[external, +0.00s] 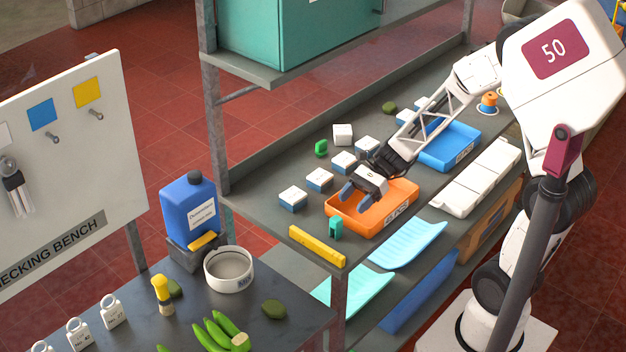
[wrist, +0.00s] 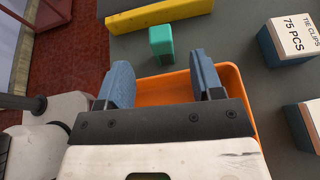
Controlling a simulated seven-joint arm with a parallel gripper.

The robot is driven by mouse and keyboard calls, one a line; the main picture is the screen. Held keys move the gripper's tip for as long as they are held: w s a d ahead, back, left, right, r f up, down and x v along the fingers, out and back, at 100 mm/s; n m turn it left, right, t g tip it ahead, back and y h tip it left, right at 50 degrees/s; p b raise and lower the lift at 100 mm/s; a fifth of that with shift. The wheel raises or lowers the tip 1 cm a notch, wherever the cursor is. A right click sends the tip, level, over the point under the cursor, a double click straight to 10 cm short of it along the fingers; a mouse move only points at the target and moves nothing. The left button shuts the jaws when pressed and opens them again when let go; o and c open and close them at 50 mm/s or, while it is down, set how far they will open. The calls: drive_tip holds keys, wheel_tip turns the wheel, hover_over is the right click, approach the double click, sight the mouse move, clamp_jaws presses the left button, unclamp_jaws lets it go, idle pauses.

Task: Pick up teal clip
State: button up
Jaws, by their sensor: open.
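The teal clip (external: 336,228) stands on the grey shelf just in front of the orange tray (external: 384,221), near the shelf's front edge. In the wrist view the teal clip (wrist: 161,43) shows as a small block beyond the fingertips, roughly between the two fingers' lines. My gripper (external: 357,194) is open and empty, with its blue-grey fingers over the orange tray. In the wrist view my gripper (wrist: 162,75) has its fingers spread apart, and the clip is not between them. The orange tray (wrist: 238,82) is partly hidden behind my gripper.
A yellow bar (external: 317,247) lies along the shelf edge beside the clip. Several white-and-blue boxes (external: 319,180) stand behind the tray; one tie-clips box (wrist: 292,38) shows at right in the wrist view. A green clip (external: 321,148) and a blue tray (external: 449,147) are farther back.

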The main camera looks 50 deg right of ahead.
sight(337, 218)
drive_tip(key=shift+x, duration=1.2)
drive_tip(key=shift+a+f, duration=0.1)
drive_tip(key=shift+x, duration=2.5)
drive_tip(key=c, duration=1)
drive_tip(key=shift+r, duration=5)
